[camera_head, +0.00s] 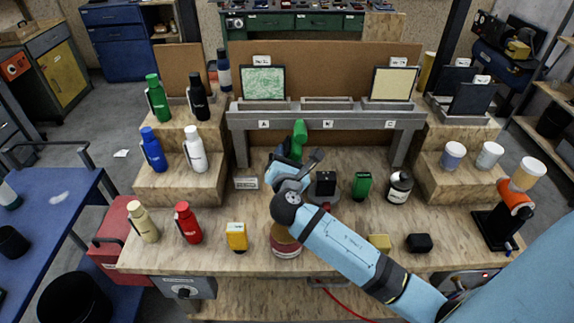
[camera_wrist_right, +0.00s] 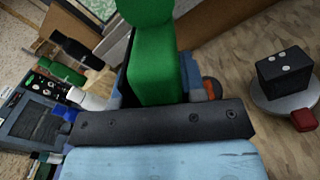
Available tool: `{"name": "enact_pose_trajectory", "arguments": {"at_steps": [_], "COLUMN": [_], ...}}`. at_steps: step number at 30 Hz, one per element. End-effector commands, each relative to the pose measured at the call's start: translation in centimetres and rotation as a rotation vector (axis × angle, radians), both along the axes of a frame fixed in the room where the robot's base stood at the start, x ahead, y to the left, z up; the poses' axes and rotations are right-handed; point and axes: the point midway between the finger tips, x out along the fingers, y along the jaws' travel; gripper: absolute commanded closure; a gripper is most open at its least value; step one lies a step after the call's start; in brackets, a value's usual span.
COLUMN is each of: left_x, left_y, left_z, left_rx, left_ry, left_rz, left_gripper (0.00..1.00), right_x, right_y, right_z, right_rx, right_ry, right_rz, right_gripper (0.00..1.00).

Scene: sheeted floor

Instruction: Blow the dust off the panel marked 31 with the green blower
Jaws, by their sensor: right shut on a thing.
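The green blower (camera_head: 299,136) stands up from my right gripper (camera_head: 290,160), which is shut on it in front of the grey rack (camera_head: 330,120). In the right wrist view the blower (camera_wrist_right: 154,62) fills the top middle between the fingers. A panel with a green speckled face (camera_head: 263,82) stands in the rack above letter A. A pale yellow panel (camera_head: 394,84) stands above letter C. The middle slot, B, holds no panel. Small tags sit above both panels, but their numbers are too small to read, so I cannot tell which is 31. My left gripper is out of view.
Bottles stand on wooden steps at left, including a green one (camera_head: 157,98). Cups (camera_head: 453,155) stand on the right step. A black block (camera_head: 326,184), a green object (camera_head: 361,186) and a white jar (camera_head: 398,187) stand close right of my gripper.

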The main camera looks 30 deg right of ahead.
Motion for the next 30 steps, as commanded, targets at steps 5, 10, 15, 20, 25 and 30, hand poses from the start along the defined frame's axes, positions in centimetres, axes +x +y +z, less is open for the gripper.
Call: {"name": "enact_pose_trajectory", "arguments": {"at_steps": [5,10,15,20,25,30], "left_x": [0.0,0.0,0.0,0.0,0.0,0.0], "left_y": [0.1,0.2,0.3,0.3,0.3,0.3], "left_z": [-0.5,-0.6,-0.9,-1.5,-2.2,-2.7], "left_rx": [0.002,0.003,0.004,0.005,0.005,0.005], "left_ry": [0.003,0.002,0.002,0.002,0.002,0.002], "left_rz": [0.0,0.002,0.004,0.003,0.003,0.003], "left_gripper": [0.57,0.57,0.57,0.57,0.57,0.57], "right_x": [2.0,3.6,5.7,7.8,9.7,11.0], "right_y": [0.8,3.5,6.8,10.3,13.4,15.5], "right_z": [0.1,0.1,0.1,0.0,0.0,0.0], "right_rx": [0.003,0.003,0.003,0.003,0.002,0.001], "right_ry": [-0.002,-0.003,-0.003,-0.003,-0.003,-0.003], "right_rz": [0.001,0.002,0.002,0.002,0.001,0.0], "right_gripper": [0.71,0.71,0.71,0.71,0.71,0.71]}}
